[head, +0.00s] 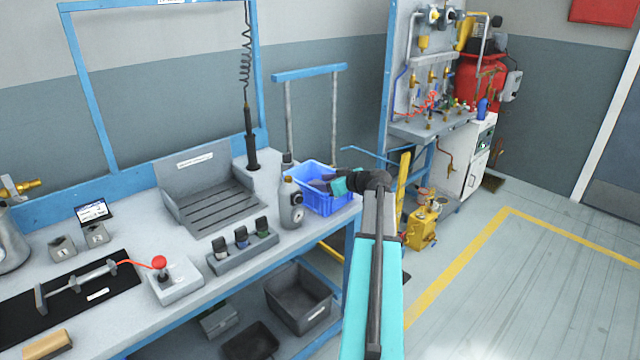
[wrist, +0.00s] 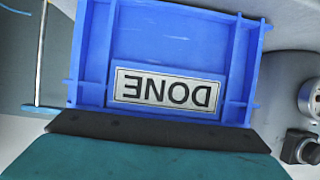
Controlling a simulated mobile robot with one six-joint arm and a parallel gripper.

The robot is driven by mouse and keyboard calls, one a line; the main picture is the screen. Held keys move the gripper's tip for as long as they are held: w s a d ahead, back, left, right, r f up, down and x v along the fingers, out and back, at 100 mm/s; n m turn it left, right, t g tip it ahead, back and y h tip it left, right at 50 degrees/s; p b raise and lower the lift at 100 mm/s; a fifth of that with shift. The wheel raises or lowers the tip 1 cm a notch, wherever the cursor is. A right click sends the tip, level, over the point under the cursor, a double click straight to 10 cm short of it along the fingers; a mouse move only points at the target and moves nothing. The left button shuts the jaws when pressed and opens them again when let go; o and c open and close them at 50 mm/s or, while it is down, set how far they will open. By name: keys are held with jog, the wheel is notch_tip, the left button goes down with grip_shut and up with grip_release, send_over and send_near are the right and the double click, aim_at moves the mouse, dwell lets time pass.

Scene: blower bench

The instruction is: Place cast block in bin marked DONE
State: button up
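The blue bin (head: 322,207) stands at the right end of the bench. In the wrist view the bin (wrist: 240,62) fills the middle, and its white DONE label (wrist: 168,90) reads upside down. My gripper (head: 322,186) is over the bin, its dark end at the bin's opening. The fingertips are not clear, so I cannot tell if it is open or holds something. Two small grey blocks (head: 62,248) (head: 96,234) sit at the left of the bench by a small screen. I cannot tell whether either is the cast block.
A grey bottle (head: 291,204) stands just left of the bin. A slatted grey tray (head: 215,205) and a holder with several small dark-capped items (head: 243,251) are farther left. A red-button box (head: 172,285) is near the front edge. The floor at right is clear.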

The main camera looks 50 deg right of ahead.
jog(key=shift+r, duration=0.1)
dwell(0.3)
jog(key=shift+s+r, duration=0.1)
jog(key=v, duration=1.1)
jog(key=shift+s+r+b, duration=0.2)
jog(key=shift+s+b, duration=0.1)
jog(key=shift+s, duration=0.05)
dwell(0.5)
